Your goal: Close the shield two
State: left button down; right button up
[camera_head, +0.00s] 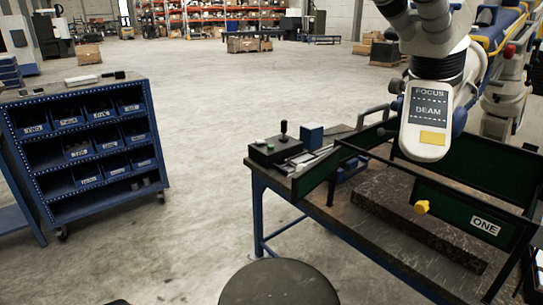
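A dark frame with green shield panels stands on the workbench (325,215) at the right. The front panel (455,207) carries a label reading ONE and a yellow knob (421,207). Another green panel (316,176) stands at the frame's left end, and a long green panel (482,168) runs along the back. No label reading TWO shows, so I cannot tell which panel is shield two. The microscope head (428,115), marked FOCUS and BEAM, hangs over the frame and hides part of it. Neither of my grippers is in view.
A black control box (275,151) with a lever and a blue block (312,135) sit at the bench's left end. A dark slab (412,225) lies inside the frame. A blue bin cart (90,145) stands at the left. The floor between cart and bench is clear.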

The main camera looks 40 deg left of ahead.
aim_at(307, 179)
jog(key=k+j, duration=0.1)
jog(key=j, duration=0.45)
jog(key=j+z, duration=0.1)
jog(key=j, duration=0.4)
jog(key=k+j, duration=0.15)
jog(key=j, duration=0.4)
jog(key=k+j, duration=0.1)
jog(key=j, duration=0.4)
jog(key=k+j+z, duration=0.1)
jog(key=j, duration=0.45)
jog(key=i+j+z, duration=0.1)
jog(key=j+z, duration=0.3)
